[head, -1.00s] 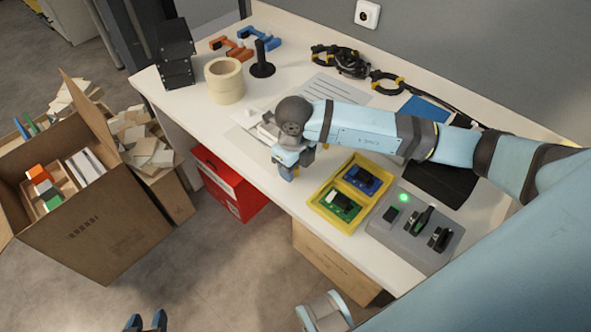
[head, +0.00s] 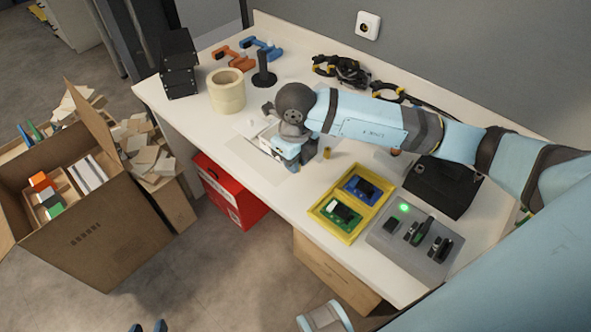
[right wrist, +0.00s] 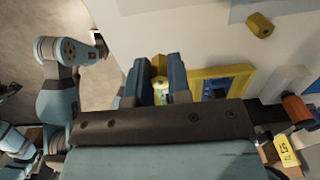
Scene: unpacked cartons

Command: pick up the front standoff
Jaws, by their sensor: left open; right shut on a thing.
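In the right wrist view the front standoff (right wrist: 158,64), a small brass-yellow piece, shows between the dark blue fingers of my right gripper (right wrist: 160,72). The fingers are shut on it, and its lower part is hard to make out. In the head view my right gripper (head: 294,164) is over the table near its front edge; its hand hides the held standoff. A second brass standoff (head: 327,154) is on the table just right of the gripper; it also shows in the right wrist view (right wrist: 260,25), apart from the fingers. My left gripper (head: 148,327) is open and empty at the bottom edge, away from the table.
A yellow tray (head: 349,239) with a green and a blue board stands right of the gripper, beside a grey fixture (head: 378,238) with a green light. An open carton (head: 95,225) is on the floor.

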